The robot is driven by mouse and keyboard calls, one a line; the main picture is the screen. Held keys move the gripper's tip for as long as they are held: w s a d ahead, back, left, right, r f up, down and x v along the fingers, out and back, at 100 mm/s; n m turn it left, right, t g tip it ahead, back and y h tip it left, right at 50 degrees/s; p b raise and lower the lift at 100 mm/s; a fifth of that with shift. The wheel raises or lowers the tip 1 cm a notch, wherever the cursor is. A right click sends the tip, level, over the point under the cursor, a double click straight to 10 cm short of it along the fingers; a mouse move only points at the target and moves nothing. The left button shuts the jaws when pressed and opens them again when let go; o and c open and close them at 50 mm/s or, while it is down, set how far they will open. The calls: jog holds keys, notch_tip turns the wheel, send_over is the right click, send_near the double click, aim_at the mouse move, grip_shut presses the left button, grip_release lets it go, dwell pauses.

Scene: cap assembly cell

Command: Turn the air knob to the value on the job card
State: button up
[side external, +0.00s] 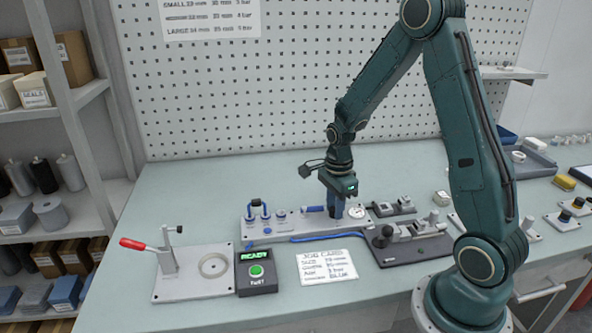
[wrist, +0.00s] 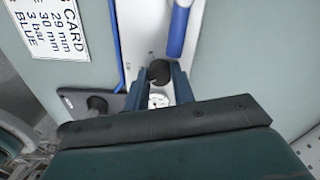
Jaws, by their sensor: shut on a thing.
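My gripper (side external: 337,213) points down over the grey air panel (side external: 262,234), its fingers at the panel's right part. In the wrist view my gripper (wrist: 160,78) is shut on the black air knob (wrist: 159,68), one finger on each side. In the side view the knob is hidden by the fingers. A round white gauge (side external: 357,212) sits just right of the fingers; it also shows in the wrist view (wrist: 158,100), but its reading is too small to tell. The job card (side external: 327,268) lies in front of the panel; in the wrist view (wrist: 57,24) it reads 3 bar and BLUE.
A blue tube (side external: 322,237) lies along the panel's front. A box (side external: 257,272) with a green button and READY display stands left of the card, beside a red-handled press (side external: 165,262). A dark fixture plate (side external: 405,247) is close on the right.

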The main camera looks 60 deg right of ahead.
jog(key=shift+n, duration=0.5)
jog(key=o, duration=1)
jog(key=shift+r, duration=0.1)
notch_tip(320, 180, up, 14)
jog(key=shift+f, duration=0.2)
